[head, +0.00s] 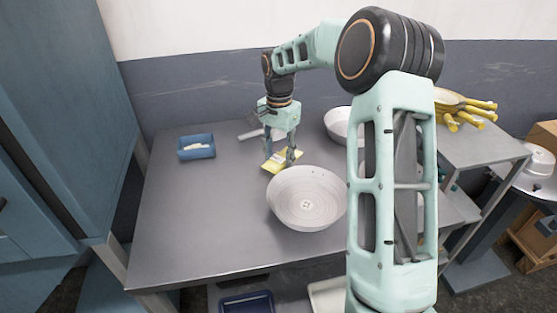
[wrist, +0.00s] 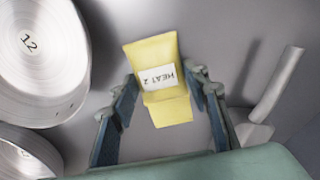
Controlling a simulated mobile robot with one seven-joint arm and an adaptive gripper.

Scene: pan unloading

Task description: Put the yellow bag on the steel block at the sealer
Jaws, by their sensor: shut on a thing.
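The yellow bag (head: 277,163) has a white label and shows between my fingers in the wrist view (wrist: 152,54). My gripper (head: 291,156) points down, low over the table, and is shut on the bag with one finger at each side. I cannot tell whether the bag touches the table. A grey bar-like piece (head: 250,134) is just behind my gripper; in the wrist view a pale bar (wrist: 277,86) rises from a low base at the right. It may be the sealer; I cannot clearly make out the steel block.
A large round metal pan (head: 306,198) stands close in front of my gripper, with another pan (head: 337,124) behind it to the right. A blue tray (head: 196,146) with a pale item is at the left. Yellow items (head: 462,106) lie on the right shelf. The table's front left is clear.

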